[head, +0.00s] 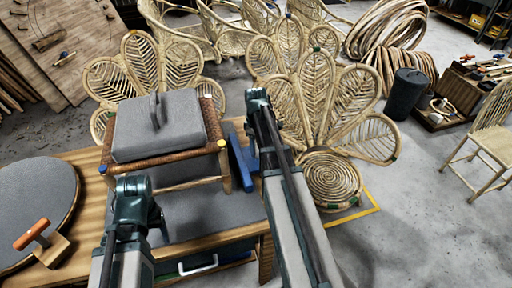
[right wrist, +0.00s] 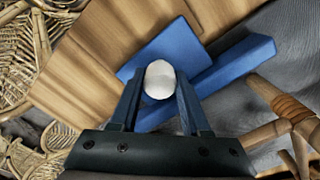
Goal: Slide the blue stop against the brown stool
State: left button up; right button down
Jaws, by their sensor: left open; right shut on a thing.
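The brown stool (head: 178,157) stands on the bench with a woven seat edge, and a grey block with a handle lies on top. The blue stop (head: 240,162) is on the bench just right of the stool's right leg. In the right wrist view the blue stop (right wrist: 235,68) has a long bar and a white knob (right wrist: 160,80). My right gripper (right wrist: 160,92) is shut on that knob. A stool leg (right wrist: 285,108) shows at the right, with a small gap to the bar. My left gripper (head: 134,187) is open and empty in front of the stool.
A round grey-topped disc (head: 35,205) and an orange-handled tool (head: 32,235) lie on the bench at the left. Peacock-style rattan chairs (head: 335,105) stand behind and right of the bench. Grey mat (head: 210,213) in front of the stool is mostly clear.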

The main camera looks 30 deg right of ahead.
aim_at(245, 159)
dwell(0.3)
jog(key=a, duration=0.2)
jog(key=w+a, duration=0.1)
jog(key=a, duration=0.1)
jog(key=shift+a, duration=0.25)
jog(key=shift+c, duration=1.8)
grip_release()
pick_arm(q)
notch_tip(245, 159, up, 14)
jog(key=p, duration=1.4)
pick_arm(e)
notch_tip(245, 159, up, 14)
